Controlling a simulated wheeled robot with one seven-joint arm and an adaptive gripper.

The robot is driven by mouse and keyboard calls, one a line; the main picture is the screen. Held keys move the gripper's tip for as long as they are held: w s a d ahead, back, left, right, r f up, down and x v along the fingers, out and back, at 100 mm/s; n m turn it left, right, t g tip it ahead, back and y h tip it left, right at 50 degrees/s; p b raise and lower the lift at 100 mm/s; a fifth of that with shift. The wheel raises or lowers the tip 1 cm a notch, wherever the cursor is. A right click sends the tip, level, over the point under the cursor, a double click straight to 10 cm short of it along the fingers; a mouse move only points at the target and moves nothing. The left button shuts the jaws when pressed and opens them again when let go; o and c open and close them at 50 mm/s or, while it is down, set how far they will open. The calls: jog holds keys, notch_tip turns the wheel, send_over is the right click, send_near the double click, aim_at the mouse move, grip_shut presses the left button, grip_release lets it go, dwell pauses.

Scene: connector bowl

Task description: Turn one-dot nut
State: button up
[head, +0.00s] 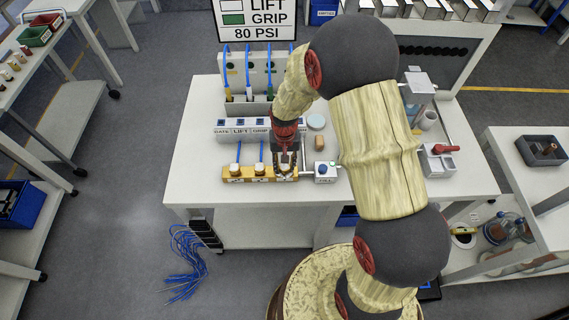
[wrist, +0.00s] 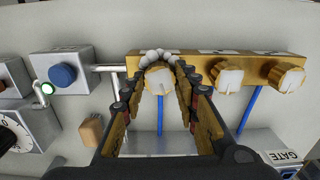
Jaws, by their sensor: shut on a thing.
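A brass manifold (head: 246,179) lies near the table's front edge and carries three brass nuts with pale end faces. My gripper (head: 285,168) points down at the nut at its right end. In the wrist view, my gripper (wrist: 160,62) is shut on that end nut (wrist: 159,80), with a finger on each side. The middle nut (wrist: 228,79) and the far nut (wrist: 287,76) are free of the fingers. I cannot make out dots on any nut. Blue tubes run to the manifold; one passes between my fingers. In the head view the gripper largely hides the held nut.
A grey box with a blue button (wrist: 62,75) stands beside the manifold's end, joined by a thin pipe. A small brown block (wrist: 91,131) lies near my fingers. A white label block (head: 229,134) marked GATE, LIFT and GRIP stands behind. The table's front left is clear.

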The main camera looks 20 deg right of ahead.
aim_at(285, 166)
jog(key=shift+m, duration=1.6)
jog(key=o, duration=1.2)
jog(key=shift+c, duration=0.2)
jog(key=shift+r, duration=0.1)
notch_tip(285, 166, up, 12)
